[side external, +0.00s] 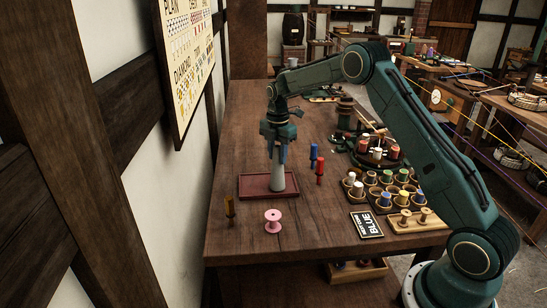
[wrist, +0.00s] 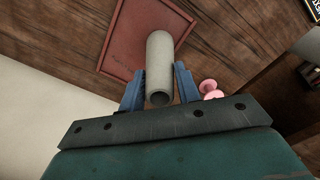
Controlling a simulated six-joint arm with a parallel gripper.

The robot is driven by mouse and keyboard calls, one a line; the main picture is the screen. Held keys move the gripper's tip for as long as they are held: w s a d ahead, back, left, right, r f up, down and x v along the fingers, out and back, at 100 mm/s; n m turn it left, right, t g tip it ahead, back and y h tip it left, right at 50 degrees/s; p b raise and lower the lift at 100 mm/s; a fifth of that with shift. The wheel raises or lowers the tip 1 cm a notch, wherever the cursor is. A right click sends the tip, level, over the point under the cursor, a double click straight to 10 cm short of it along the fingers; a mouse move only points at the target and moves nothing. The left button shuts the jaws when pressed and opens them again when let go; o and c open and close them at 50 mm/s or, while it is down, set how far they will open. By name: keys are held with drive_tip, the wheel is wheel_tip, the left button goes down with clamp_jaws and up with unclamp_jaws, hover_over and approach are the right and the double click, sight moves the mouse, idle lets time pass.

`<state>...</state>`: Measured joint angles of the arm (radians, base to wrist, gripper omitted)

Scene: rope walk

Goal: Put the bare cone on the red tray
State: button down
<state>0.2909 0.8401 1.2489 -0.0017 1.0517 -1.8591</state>
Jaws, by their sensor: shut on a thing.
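The bare cone (side external: 278,178) is pale grey and stands upright at the right part of the red tray (side external: 252,188). My gripper (side external: 278,152) points down from above and is shut on the cone's upper end. In the wrist view the cone (wrist: 160,66) sits between the two blue fingers of my gripper (wrist: 160,92), with its open top end facing the camera. The red tray (wrist: 118,40) shows beyond it. The cone's base looks to be over the tray in both views. I cannot tell whether it touches the tray floor.
A pink spool (side external: 273,220) and a brown-yellow peg (side external: 229,208) stand in front of the tray. Blue (side external: 314,156) and red (side external: 320,171) bobbins stand to its right. A rack of cups with bobbins (side external: 387,188) and a BLUE sign (side external: 366,225) lie further right.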

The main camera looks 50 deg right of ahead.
drive_tip(key=shift+f, duration=0.45)
drive_tip(key=c, duration=1)
unclamp_jaws()
drive_tip(key=shift+r, duration=0.1)
wheel_tip(320, 180, up, 12)
drive_tip(key=shift+r, duration=0.55)
